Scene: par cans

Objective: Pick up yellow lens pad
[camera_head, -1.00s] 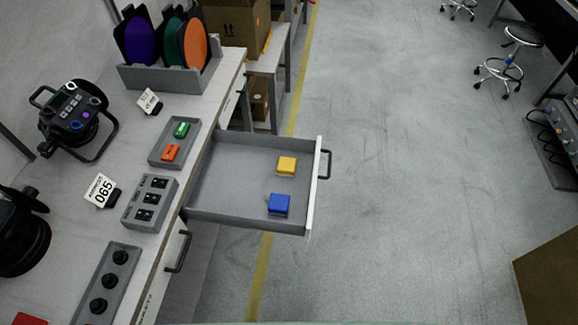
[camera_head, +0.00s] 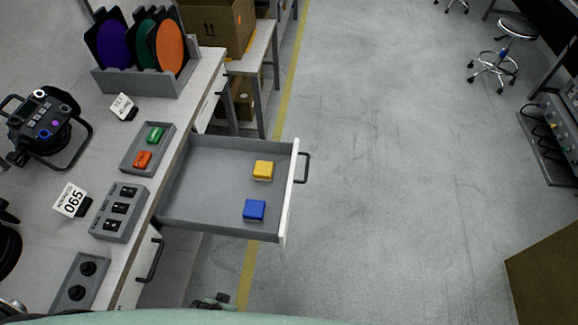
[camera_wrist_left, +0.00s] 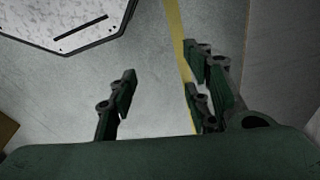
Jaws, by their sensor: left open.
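The yellow lens pad (camera_head: 263,170) lies in the open grey drawer (camera_head: 190,178), toward its front panel. A blue pad (camera_head: 254,210) lies just below it in the picture, apart from it. In the left wrist view my left gripper (camera_wrist_left: 160,92) is open and empty, with bare floor between its fingers. In the head view a small dark gripper part (camera_head: 212,301) shows at the bottom edge, below the drawer and apart from it; I cannot tell which arm it belongs to. No pad shows in the left wrist view.
On the bench, a tray (camera_head: 128,160) holds a green and an orange pad, beside a switch box (camera_head: 120,212), a lamp (camera_head: 45,125) and a filter rack (camera_head: 150,85). The drawer handle (camera_head: 303,168) sticks out right.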

